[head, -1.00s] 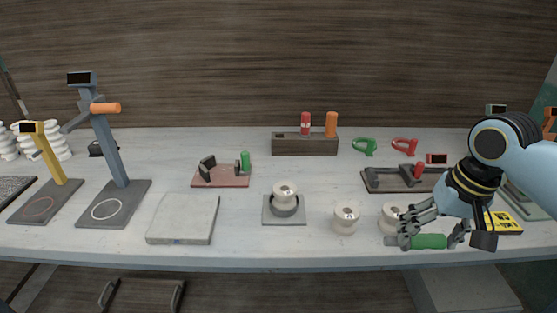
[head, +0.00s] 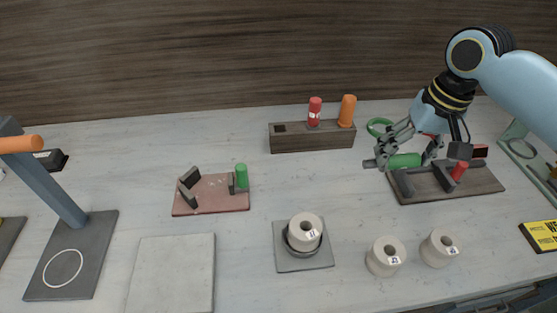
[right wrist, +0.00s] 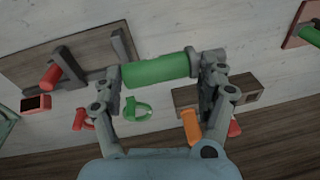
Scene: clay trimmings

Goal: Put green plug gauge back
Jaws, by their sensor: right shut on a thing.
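The green plug gauge (head: 404,161) lies level in my right gripper (head: 408,158), with its grey end pointing left in the head view. In the right wrist view the gauge's green handle (right wrist: 157,70) spans between the two fingers of my right gripper (right wrist: 162,85), which is shut on it. The gripper holds it in front of or over the back of a dark board with uprights (head: 455,190); the exact height is hard to tell. A wooden block (head: 312,140) holds a red gauge (head: 315,112) and an orange gauge (head: 348,110); a dark square shows at its left end. My left gripper is out of view.
A green ring gauge (head: 378,126) lies behind my gripper. Spools (head: 386,257) stand at the front, one on a grey plate (head: 303,262). A red board (head: 212,202) carries another green-handled piece (head: 241,177). The table between the red board and the wooden block is clear.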

